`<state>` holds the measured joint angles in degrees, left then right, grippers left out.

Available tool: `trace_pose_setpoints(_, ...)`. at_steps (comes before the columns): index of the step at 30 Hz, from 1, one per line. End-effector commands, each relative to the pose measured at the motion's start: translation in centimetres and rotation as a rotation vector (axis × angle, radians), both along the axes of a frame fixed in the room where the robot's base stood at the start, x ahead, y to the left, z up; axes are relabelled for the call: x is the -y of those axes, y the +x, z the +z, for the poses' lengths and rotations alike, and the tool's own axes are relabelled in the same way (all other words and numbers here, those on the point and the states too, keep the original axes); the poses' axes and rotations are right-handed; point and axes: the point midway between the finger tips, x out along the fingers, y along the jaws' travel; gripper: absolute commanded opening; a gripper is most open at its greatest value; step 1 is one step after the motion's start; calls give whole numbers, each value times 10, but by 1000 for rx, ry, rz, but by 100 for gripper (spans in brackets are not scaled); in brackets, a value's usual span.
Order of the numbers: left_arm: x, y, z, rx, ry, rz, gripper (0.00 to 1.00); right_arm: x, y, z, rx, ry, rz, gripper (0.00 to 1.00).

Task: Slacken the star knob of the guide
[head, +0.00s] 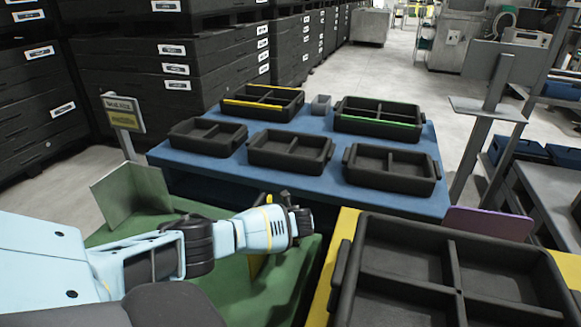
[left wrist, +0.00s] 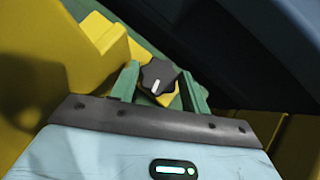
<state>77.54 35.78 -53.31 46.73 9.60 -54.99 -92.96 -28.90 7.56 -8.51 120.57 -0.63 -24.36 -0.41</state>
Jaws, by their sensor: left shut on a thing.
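The star knob (left wrist: 158,76) is black and lobed with a white mark, and shows in the left wrist view on a yellow part, likely the guide (left wrist: 112,40). The mark points down in that picture. My left gripper (left wrist: 160,88) has its two green fingers on either side of the knob and is shut on it. In the head view my left arm reaches in from the left over a green surface (head: 225,290); its fingers and the knob are hidden there. A bit of yellow (head: 258,266) shows below the wrist. My right gripper is not in view.
A blue table (head: 300,190) ahead carries several black divided trays (head: 290,150). A larger black tray (head: 345,275) stands on a yellow surface (head: 322,300) at the near right, with a purple panel (head: 488,222) behind it.

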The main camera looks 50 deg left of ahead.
Motion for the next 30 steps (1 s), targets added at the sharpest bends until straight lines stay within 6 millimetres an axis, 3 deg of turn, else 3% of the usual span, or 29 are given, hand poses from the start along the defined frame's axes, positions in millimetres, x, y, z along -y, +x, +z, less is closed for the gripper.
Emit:
trace_pose_setpoints(14,3,3,-4,-2,-2,193,23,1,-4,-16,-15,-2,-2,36)
trace_pose_setpoints(23,4,6,-7,-4,-2,472,23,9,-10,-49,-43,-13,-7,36)
trace_pose_setpoints(30,3,9,-9,-5,-1,701,23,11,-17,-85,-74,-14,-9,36)
